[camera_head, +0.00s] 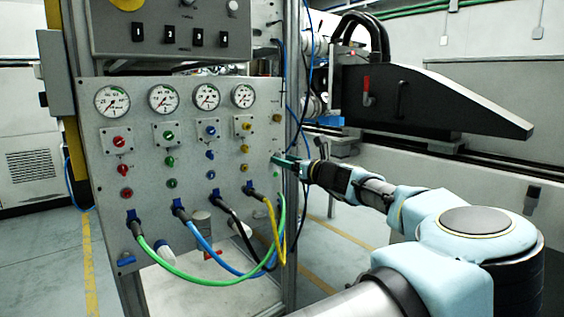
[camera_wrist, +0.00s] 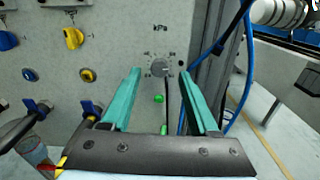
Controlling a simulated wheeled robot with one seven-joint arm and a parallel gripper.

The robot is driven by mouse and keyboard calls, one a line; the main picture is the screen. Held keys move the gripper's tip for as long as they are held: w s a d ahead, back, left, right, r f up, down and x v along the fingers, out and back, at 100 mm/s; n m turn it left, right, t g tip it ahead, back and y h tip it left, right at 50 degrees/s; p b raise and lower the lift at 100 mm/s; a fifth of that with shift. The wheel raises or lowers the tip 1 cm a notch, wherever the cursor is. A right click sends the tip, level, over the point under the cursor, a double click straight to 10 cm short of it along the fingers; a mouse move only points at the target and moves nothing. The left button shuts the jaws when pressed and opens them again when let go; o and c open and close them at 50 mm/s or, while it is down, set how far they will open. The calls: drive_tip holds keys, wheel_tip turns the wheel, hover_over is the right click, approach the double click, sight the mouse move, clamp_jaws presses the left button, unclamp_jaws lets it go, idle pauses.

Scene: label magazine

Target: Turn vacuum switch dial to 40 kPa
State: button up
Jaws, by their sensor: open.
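The vacuum switch dial (camera_wrist: 161,68) is a small round grey knob with "kPa" printed above it and a ring of scale marks around it. It is on the right part of the panel in the wrist view. The numbers and the dial's setting are too small to read. My gripper (camera_wrist: 158,75) has two teal fingers, spread apart, with the dial between their tips in the picture. I cannot tell whether the tips reach the panel. In the head view my gripper (camera_head: 275,160) is at the panel's right edge and the dial cannot be made out clearly.
The grey panel (camera_head: 140,160) carries several gauges and coloured knobs. A yellow knob (camera_wrist: 73,38) is left of the dial. Blue hoses (camera_wrist: 226,30) run close on the right. Green, blue, black and yellow cables (camera_head: 200,270) hang low in front.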

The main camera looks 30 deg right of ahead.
drive_tip(key=shift+w+a, duration=0.2)
drive_tip(key=shift+w, duration=0.7)
clamp_jaws()
